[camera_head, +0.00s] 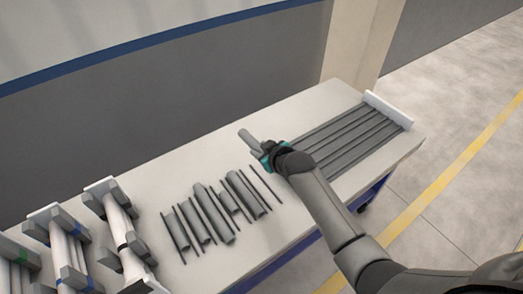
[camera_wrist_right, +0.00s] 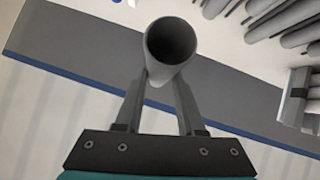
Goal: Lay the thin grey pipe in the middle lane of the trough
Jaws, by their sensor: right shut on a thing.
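My right gripper (camera_head: 270,156) is shut on a grey pipe (camera_head: 247,137) and holds it over the table, left of the laned bed. In the right wrist view the held pipe (camera_wrist_right: 170,45) shows its open round end, with the gripper fingers (camera_wrist_right: 158,105) on either side of it. A grey bed with long parallel lanes (camera_head: 350,137), which looks like the trough, lies on the right part of the table. My arm hides part of its near side. I cannot tell whether its lanes hold pipes. My left gripper is not in view.
Several loose grey pipes (camera_head: 216,216) of different widths lie side by side mid-table. At the left stand racks with coloured marks, one of them blue-marked (camera_head: 68,250). A white end plate (camera_head: 388,110) closes the bed's far end. The table top (camera_head: 150,185) is clear behind the loose pipes.

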